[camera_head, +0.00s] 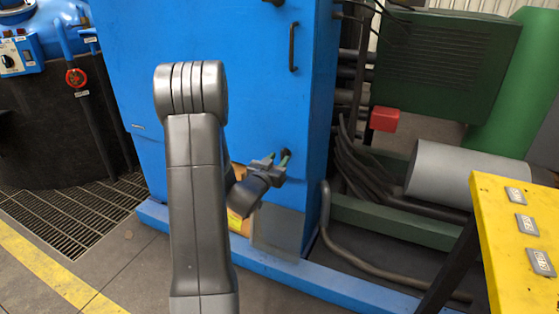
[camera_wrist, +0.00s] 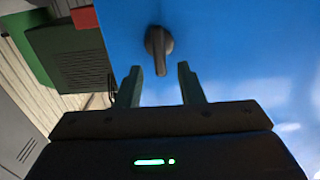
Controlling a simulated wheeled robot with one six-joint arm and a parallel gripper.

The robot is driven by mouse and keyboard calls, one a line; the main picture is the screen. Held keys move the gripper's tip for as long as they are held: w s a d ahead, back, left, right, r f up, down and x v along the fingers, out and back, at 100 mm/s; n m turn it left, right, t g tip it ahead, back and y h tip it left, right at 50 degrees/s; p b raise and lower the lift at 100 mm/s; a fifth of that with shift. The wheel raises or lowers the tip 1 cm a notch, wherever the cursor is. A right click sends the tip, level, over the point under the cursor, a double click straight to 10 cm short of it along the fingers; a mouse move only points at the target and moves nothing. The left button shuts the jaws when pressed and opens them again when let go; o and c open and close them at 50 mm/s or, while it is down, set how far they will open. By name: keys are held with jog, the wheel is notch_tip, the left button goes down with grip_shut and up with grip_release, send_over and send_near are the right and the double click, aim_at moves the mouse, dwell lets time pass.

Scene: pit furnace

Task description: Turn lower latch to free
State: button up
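The lower latch (camera_wrist: 158,48) is a small dark knob with a narrow handle on the blue cabinet door. In the wrist view its handle points down toward the space between my fingers. In the head view the latch (camera_head: 286,153) is a small dark spot on the door, partly hidden by my gripper (camera_head: 275,161). My gripper also shows in the wrist view (camera_wrist: 160,85), with two green fingers apart and nothing between them. The fingertips are just short of the latch; I cannot tell whether they touch the door.
The blue cabinet (camera_head: 250,95) has a dark vertical handle (camera_head: 293,47) above the latch. A red box (camera_head: 384,119) and cables (camera_head: 365,175) lie to the right. A yellow panel (camera_head: 505,235) stands at the front right. A floor grate (camera_head: 75,215) is at left.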

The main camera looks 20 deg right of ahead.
jog(key=shift+x, duration=0.85)
jog(key=shift+c, duration=0.4)
grip_shut()
